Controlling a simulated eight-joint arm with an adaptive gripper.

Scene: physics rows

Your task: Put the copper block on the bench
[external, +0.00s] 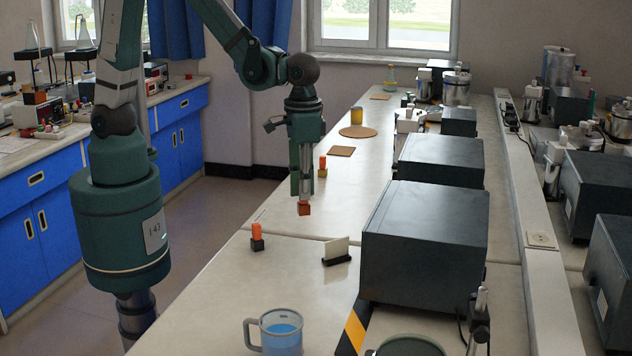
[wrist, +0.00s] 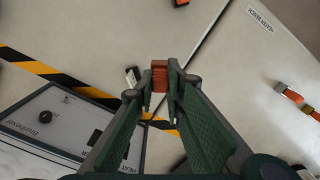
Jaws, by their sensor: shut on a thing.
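The copper block (external: 304,209) is a small reddish-brown cube at the tip of my gripper (external: 303,200). In the wrist view, the copper block (wrist: 159,76) sits between the fingertips of my gripper (wrist: 160,88), which is shut on it. My gripper points down over the pale bench (external: 215,312), near a seam in its top. The bench (wrist: 222,85) also fills much of the wrist view. The gap between the block's underside and the bench is hard to judge.
An orange-topped dark block (external: 257,239) and a white card in a black holder (external: 337,252) stand nearby. A large dark box (external: 425,240) is to the right. A mug of blue liquid (external: 281,335) is in front. Bare bench lies around the seam.

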